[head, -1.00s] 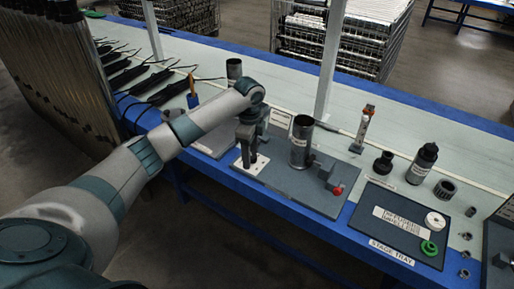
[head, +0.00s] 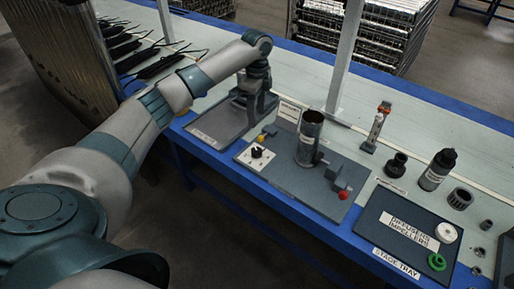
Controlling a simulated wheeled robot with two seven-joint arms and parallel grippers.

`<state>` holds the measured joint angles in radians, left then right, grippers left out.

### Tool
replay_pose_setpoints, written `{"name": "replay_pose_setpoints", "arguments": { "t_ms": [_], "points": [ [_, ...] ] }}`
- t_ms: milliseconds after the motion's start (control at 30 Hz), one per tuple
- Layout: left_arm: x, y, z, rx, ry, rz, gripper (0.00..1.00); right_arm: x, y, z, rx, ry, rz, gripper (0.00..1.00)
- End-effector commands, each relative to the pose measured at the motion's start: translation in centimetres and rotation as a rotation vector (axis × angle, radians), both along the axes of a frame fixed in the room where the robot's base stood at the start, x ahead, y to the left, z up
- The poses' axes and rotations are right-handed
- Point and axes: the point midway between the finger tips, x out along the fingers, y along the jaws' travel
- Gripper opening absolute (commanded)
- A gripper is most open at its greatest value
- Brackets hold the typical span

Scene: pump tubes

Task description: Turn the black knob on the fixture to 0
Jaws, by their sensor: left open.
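The black knob (head: 256,152) sits on a white dial plate at the left end of the grey fixture board (head: 280,176). The dial's markings are too small to read, so I cannot tell its setting. My left gripper (head: 256,112) points down behind and above the knob, apart from it in the picture. It is open, with nothing seen between its fingers. My right gripper is not in view.
A dark upright cylinder (head: 310,138) and a red knob (head: 343,194) are on the fixture board right of the dial. The stage tray (head: 376,236) lies further right. A grey tray (head: 208,130) lies left. A white post (head: 345,60) stands behind.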

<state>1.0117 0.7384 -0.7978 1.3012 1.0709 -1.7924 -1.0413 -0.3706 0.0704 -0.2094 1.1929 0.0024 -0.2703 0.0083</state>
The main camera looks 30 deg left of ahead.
Motion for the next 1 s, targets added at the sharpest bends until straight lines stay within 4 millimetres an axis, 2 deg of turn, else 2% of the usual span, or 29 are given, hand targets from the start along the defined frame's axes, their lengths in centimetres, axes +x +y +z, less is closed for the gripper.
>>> {"name": "replay_pose_setpoints", "arguments": {
  "t_ms": [267,800,1000],
  "points": [
    [-0.1,0.0,-2.8,0.000,0.002,0.001,0.51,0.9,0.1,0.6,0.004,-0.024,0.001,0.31],
    [-0.1,-0.1,-12.4,-0.001,0.003,0.001,0.51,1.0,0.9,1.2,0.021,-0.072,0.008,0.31],
    [-0.1,0.0,-15.3,0.000,0.003,0.000,0.51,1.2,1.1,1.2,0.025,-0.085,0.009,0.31]
  ]
}}
